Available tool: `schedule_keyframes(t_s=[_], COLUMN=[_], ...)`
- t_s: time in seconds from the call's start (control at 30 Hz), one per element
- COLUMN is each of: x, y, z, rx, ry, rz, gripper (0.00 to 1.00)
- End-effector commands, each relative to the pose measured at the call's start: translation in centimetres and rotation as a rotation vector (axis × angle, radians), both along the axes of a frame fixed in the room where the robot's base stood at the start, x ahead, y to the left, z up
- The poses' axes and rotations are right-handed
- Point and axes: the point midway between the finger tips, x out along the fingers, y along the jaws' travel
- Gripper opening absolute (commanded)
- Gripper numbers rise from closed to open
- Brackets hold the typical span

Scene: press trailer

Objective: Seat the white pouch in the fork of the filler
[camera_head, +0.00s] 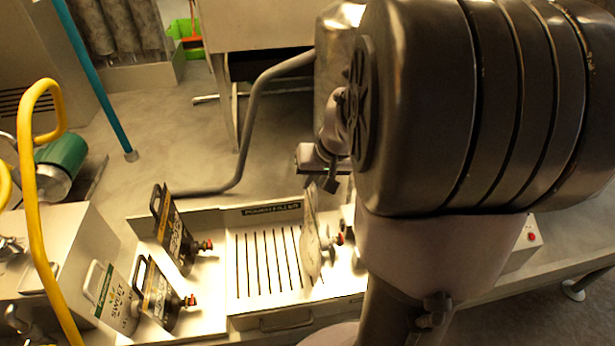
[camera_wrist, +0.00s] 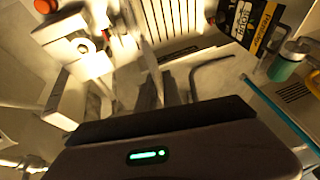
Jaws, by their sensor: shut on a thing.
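The white pouch (camera_head: 312,245) hangs upright, nearly edge-on, in front of the slotted tray's right part, with its red-capped spout (camera_head: 339,239) pointing right. My gripper (camera_head: 322,182) is shut on its top edge. In the wrist view the pouch (camera_wrist: 148,50) is a thin pale strip running up from between the dark fingers (camera_wrist: 163,92). The filler (camera_head: 238,218) carries a dark label above a slotted tray. My arm hides its right part in the head view. A white block with a round fitting (camera_wrist: 83,46) shows left of the pouch in the wrist view. I cannot make out the fork clearly.
Two black pouches (camera_head: 175,232) (camera_head: 158,292) and a white lettered pouch (camera_head: 116,302) stand left of the tray. A red button box (camera_head: 524,243) is at right. The slotted tray is clear on its left.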

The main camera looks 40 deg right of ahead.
Motion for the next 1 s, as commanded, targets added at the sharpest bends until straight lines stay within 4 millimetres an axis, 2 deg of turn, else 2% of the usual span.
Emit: schedule_keyframes(t_s=[1.0], x=[0.0], y=[0.0], z=[-1.2], rx=[0.000], ry=[0.000], rz=[0.000], gripper=[0.00])
